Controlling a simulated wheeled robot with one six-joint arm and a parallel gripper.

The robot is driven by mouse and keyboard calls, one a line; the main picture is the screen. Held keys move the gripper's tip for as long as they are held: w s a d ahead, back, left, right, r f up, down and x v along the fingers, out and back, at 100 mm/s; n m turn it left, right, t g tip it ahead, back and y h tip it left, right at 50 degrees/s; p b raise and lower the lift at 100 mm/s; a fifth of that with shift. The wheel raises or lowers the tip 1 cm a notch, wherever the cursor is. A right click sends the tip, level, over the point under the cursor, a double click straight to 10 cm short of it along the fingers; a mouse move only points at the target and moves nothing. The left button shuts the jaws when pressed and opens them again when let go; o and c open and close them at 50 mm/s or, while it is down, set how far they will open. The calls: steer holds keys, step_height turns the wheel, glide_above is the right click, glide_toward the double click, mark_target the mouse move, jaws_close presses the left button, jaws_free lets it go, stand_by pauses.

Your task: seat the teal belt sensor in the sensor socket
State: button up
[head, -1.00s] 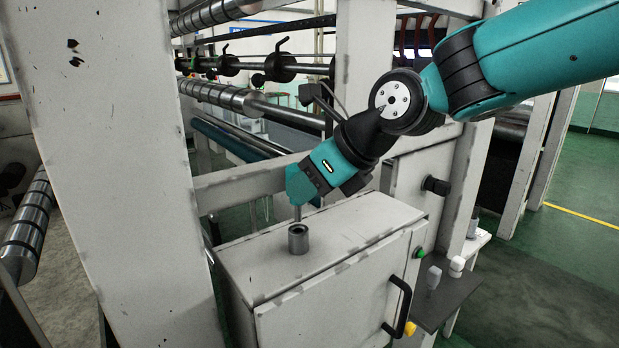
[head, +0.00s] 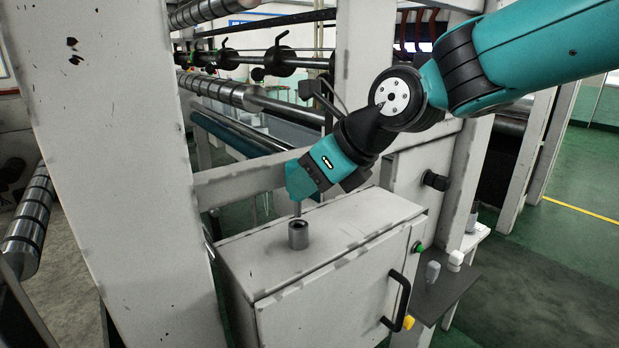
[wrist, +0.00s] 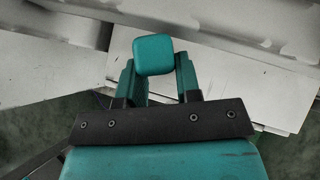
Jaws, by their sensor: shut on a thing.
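The teal belt sensor (wrist: 154,55) shows in the wrist view as a rounded teal block between the two fingers of my gripper (wrist: 156,80). In the head view my gripper (head: 297,186) points down, shut on the sensor, and a thin grey stem (head: 297,208) extends below it. The sensor socket (head: 298,235) is a short grey cylinder with a dark round hole, standing on the cabinet top. The stem's lower end is at the socket's mouth in the picture; I cannot tell whether it is inside the hole. The socket is hidden in the wrist view.
The socket stands on a grey cabinet (head: 345,240) with a black handle (head: 397,300). A tall white frame post (head: 125,150) rises at left, and a beam (head: 240,185) runs behind. A dark shelf (head: 445,295) with small pale items sits at right.

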steer(key=shift+f, duration=0.15)
steer(key=shift+f+b, duration=0.5)
steer(key=shift+f, duration=0.85)
steer(key=shift+p, duration=0.55)
stand_by(0.5)
steer(key=shift+f, duration=0.15)
steer(key=shift+f+b, duration=0.6)
steer(key=shift+f, duration=0.15)
steer(key=o, duration=1)
steer(key=b+v, duration=0.3)
steer(key=v, duration=1.4)
